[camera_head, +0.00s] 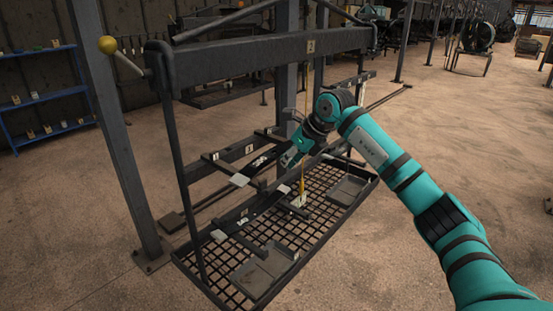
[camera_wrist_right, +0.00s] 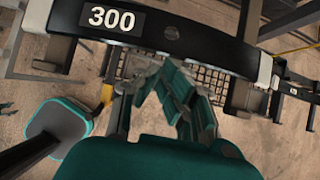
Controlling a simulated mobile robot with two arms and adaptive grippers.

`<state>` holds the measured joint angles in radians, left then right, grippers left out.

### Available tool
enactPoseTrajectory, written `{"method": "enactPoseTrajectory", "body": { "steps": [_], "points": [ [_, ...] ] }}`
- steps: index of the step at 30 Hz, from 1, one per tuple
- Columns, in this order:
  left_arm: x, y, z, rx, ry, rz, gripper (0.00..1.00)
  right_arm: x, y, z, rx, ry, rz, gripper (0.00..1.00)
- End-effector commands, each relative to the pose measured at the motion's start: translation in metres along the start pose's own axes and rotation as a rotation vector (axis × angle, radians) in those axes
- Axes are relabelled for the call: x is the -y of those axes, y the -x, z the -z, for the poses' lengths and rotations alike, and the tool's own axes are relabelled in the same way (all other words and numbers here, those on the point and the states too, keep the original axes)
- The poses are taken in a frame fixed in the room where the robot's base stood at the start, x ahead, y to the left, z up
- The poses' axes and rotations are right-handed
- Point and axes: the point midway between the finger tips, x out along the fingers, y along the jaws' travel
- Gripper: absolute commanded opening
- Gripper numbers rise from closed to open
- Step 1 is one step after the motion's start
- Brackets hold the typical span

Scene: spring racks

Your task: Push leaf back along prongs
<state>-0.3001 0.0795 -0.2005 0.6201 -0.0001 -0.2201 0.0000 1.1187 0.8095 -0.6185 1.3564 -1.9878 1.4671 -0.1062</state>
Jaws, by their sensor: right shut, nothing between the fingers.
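A dark curved leaf (camera_wrist_right: 190,40) with a white "300" label and pale ends crosses the top of the right wrist view. In the head view, a dark leaf with a pale end (camera_head: 239,180) lies to the left of my right gripper (camera_head: 289,160). The gripper is shut and empty. In the wrist view its teal fingers (camera_wrist_right: 175,75) point at the leaf's lower edge; I cannot tell whether they touch it. Dark prongs (camera_head: 245,241) with pale tips stick out from the rack. The prongs under the leaf are partly hidden. My left gripper is out of view.
A grid tray (camera_head: 210,283) with flat grey plates lies below the prongs. A heavy top beam (camera_head: 260,57), a post (camera_head: 115,140) and a lever with a yellow knob (camera_head: 107,45) frame the rack. A blue shelf (camera_head: 45,90) stands at the left. The floor in front is clear.

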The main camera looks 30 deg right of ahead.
Motion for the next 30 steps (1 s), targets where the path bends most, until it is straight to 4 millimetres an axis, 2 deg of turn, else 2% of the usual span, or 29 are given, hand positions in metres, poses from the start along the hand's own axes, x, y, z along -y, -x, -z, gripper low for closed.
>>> {"method": "enactPoseTrajectory", "body": {
  "steps": [30],
  "points": [
    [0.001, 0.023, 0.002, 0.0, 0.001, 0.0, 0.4, -0.001, -0.022, -0.036, 0.002, 0.0, -0.002, 0.0]
  ]
}}
